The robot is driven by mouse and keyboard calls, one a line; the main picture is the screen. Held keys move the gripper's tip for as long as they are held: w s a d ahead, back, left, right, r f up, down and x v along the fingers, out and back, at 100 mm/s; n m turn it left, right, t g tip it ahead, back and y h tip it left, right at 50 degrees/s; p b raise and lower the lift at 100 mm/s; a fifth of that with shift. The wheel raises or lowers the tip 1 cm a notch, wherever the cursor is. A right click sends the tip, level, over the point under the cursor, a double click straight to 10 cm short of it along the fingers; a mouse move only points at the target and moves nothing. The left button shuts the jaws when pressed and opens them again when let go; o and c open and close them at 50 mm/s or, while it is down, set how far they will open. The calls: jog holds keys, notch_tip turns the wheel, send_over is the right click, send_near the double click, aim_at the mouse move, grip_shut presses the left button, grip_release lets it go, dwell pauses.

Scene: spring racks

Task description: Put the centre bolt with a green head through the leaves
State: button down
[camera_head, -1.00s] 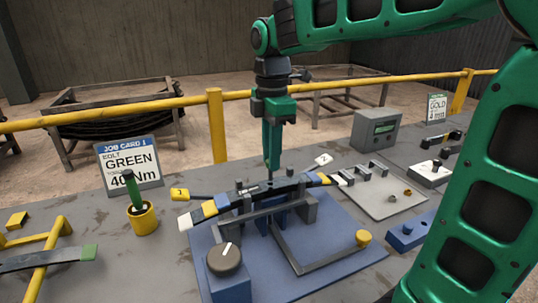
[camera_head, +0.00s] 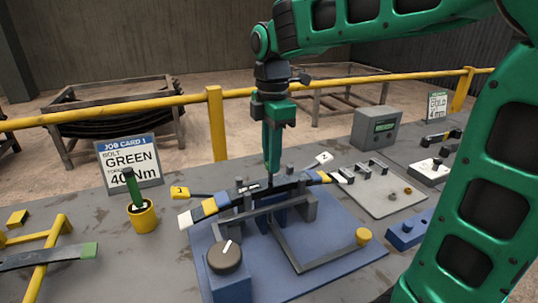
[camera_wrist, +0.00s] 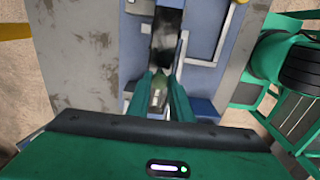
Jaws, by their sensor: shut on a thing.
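My gripper (camera_head: 271,168) points straight down over the middle of the leaves (camera_head: 295,183), a dark curved stack with white and yellow end bands. The stack lies across a clamp fixture (camera_head: 305,205) on a blue base plate. In the wrist view, my gripper (camera_wrist: 160,100) is shut on a small pale-greenish piece, seemingly the centre bolt (camera_wrist: 159,93). A dark shank shows below the fingertips in the head view, at the top of the leaves. Whether it is inside the hole cannot be told; the hole is hidden.
A yellow cup (camera_head: 143,219) with a green upright rod stands left, before a job card (camera_head: 130,163) reading "GREEN". A knob box (camera_head: 228,275) stands in front of the fixture. A yellow rail runs behind.

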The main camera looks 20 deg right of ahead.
jog(key=shift+f, duration=0.5)
jog(key=c, duration=1)
grip_release()
jog(key=shift+r, duration=0.1)
jog(key=shift+r, duration=3.45)
